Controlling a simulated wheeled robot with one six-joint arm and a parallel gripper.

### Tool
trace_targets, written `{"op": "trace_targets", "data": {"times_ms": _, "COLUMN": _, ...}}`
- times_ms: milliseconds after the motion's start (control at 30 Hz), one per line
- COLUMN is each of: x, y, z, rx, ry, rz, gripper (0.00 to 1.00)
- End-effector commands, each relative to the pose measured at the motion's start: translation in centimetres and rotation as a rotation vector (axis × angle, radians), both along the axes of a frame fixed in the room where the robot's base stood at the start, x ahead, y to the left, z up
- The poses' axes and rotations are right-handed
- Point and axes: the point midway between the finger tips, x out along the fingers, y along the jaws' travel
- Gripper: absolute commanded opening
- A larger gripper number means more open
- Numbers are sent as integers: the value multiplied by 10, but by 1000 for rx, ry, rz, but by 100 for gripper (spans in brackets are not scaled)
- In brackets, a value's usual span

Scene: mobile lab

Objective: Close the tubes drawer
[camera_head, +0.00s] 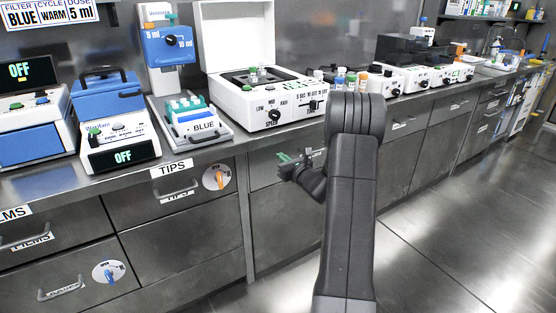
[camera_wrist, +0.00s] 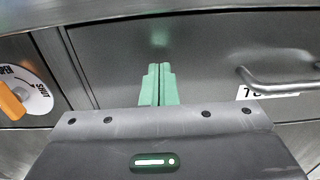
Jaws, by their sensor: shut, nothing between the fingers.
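The tubes drawer (camera_wrist: 210,55) fills the middle and right of the wrist view as a grey metal front. Its bar handle (camera_wrist: 275,82) and a partly hidden label starting "TU" (camera_wrist: 262,93) are at the right. In the head view the drawer front (camera_head: 265,172) is partly behind my arm. My gripper (camera_head: 284,157) is beside the counter front there. In the wrist view my gripper's green fingertips (camera_wrist: 159,68) are together and empty, pointing at the drawer front left of the handle. I cannot tell whether they touch it, or whether the drawer is fully flush.
A round dial with an orange knob (camera_wrist: 12,102) is on the neighbouring TIPS drawer (camera_head: 178,192), left of the tubes drawer. The counter above holds a white centrifuge-like box (camera_head: 270,118) and a blue tube rack (camera_head: 195,122). The floor (camera_head: 450,220) at right is clear.

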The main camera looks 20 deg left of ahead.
Motion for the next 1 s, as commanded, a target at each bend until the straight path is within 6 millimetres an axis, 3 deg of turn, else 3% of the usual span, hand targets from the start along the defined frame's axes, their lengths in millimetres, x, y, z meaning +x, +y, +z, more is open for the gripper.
{"op": "trace_targets", "data": {"times_ms": 200, "x": -27, "y": -44, "z": 0, "rx": -4, "ry": 5, "rz": -3, "gripper": 0}}
{"op": "trace_targets", "data": {"times_ms": 433, "x": -53, "y": -76, "z": -1, "rx": -3, "ry": 5, "rz": -1, "gripper": 0}}
{"op": "trace_targets", "data": {"times_ms": 633, "x": -62, "y": -87, "z": -2, "rx": -4, "ry": 3, "rz": 0, "gripper": 0}}
{"op": "trace_targets", "data": {"times_ms": 1000, "x": -63, "y": -86, "z": -3, "rx": -4, "ry": 3, "rz": 2, "gripper": 0}}
